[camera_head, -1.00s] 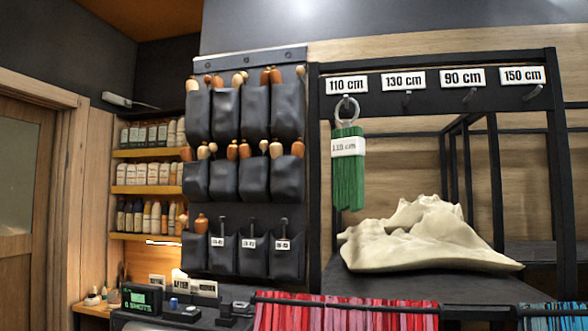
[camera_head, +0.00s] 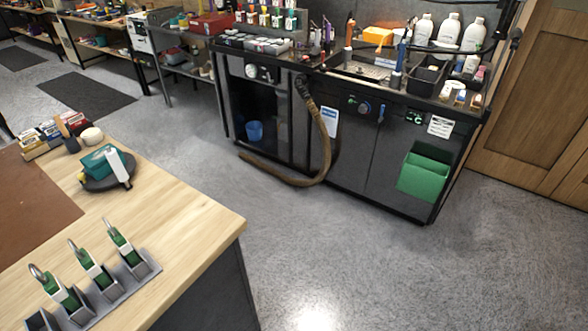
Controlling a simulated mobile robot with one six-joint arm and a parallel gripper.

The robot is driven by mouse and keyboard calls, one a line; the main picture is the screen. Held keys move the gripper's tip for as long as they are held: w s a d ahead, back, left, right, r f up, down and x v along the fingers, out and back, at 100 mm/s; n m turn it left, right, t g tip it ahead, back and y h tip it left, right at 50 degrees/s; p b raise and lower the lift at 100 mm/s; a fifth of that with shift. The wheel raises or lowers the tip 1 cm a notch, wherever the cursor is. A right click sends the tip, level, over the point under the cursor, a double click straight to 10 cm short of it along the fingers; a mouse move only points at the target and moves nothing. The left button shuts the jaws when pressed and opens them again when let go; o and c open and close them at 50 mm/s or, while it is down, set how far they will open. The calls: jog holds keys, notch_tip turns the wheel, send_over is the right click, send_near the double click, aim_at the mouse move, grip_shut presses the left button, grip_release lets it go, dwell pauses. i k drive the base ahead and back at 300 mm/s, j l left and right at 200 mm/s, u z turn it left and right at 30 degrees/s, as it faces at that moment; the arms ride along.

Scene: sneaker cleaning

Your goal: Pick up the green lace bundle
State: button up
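Three green bundles, which look like lace bundles, stand in a grey slotted rack (camera_head: 142,270) on the wooden workbench at the lower left. Each has a white band and a metal ring at its top. They are the left green bundle (camera_head: 68,300), the middle green bundle (camera_head: 97,270) and the right green bundle (camera_head: 124,247). They lean slightly to the left. Any print on their bands is too small to read. My gripper is not in view.
The wooden workbench (camera_head: 180,215) also holds a brown mat (camera_head: 30,205), a teal block (camera_head: 97,160) on a dark round base, and small boxes. A black cabinet (camera_head: 350,150) with bottles and a brown hose stands across the open grey floor (camera_head: 330,245). A wooden door (camera_head: 535,110) is at right.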

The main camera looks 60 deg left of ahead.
aim_at(89, 265)
jog(key=u, duration=3.5)
jog(key=i+j+z, duration=0.1)
jog(key=j, duration=0.25)
jog(key=i+j+z, duration=0.1)
jog(key=j, duration=0.3)
jog(key=i+j+z, duration=0.1)
jog(key=i+j, duration=0.25)
jog(key=j, duration=0.4)
jog(key=z, duration=0.05)
